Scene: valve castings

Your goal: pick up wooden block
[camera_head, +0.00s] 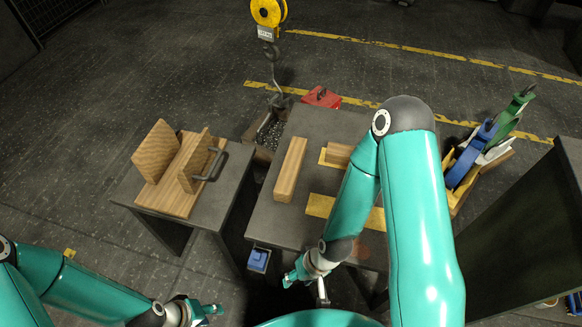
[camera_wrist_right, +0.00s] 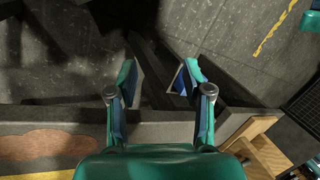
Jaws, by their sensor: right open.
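A long wooden block (camera_head: 290,170) lies on the grey table (camera_head: 265,222). My right gripper (camera_head: 305,291) is open and empty near the table's front edge, in front of both blocks. In the right wrist view its fingers (camera_wrist_right: 158,78) are spread over the table edge and the floor, with no block between them. My left gripper (camera_head: 208,311) is low at the bottom left, away from the blocks; its opening is unclear.
A side table (camera_head: 228,193) at left holds a wooden fixture (camera_head: 178,200) with upright boards and a dark handle. A yellow hoist with a hook (camera_head: 277,98) hangs behind. A red object (camera_head: 321,98) lies at the back. A bin with blue and green tools (camera_head: 472,158) stands right.

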